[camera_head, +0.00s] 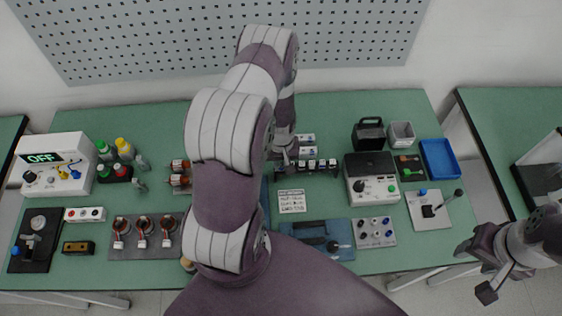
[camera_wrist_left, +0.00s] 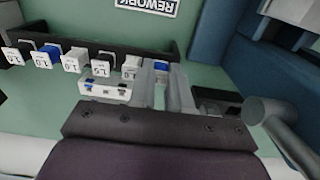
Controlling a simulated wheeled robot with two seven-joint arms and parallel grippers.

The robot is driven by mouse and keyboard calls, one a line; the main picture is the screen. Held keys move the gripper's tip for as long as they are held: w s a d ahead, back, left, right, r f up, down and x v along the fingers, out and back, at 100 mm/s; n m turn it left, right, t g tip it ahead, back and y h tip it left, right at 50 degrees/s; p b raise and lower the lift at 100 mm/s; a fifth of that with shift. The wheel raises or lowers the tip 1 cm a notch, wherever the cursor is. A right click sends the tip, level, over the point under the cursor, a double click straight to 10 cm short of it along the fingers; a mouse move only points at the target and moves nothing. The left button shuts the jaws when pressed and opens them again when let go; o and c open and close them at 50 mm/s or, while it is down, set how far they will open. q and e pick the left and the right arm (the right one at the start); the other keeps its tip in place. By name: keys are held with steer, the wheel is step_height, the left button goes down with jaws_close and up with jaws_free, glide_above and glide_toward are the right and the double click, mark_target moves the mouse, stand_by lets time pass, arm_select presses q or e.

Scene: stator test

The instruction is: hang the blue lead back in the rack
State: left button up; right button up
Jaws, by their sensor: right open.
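The dark rack (camera_head: 322,172) holds a row of white labelled blocks, some with blue parts, right of the middle of the bench. It shows at the upper left of the left wrist view (camera_wrist_left: 105,48). My left gripper (camera_head: 287,160) is low at the rack's left part. In the wrist view its two fingers (camera_wrist_left: 162,80) are close together, with a blue piece (camera_wrist_left: 161,66) showing at their tips. I cannot tell whether they grip it. I cannot single out the blue lead with certainty. My right gripper (camera_head: 477,268) is open and empty, off the bench's right end.
A white supply unit (camera_head: 52,166) reading OFF stands at the left. A grey tester (camera_head: 371,190), a blue tray (camera_head: 440,158) and a blue case (camera_head: 343,228) lie on the right half. My left arm hides the bench's middle. A pegboard (camera_head: 130,40) is behind.

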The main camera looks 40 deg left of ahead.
arm_select(q)
steer(key=o, duration=0.5)
steer(key=shift+s+a, duration=0.1)
step_height(320, 180, up, 13)
steer(key=shift+f+b, duration=0.1)
steer(key=shift+b, duration=1.05)
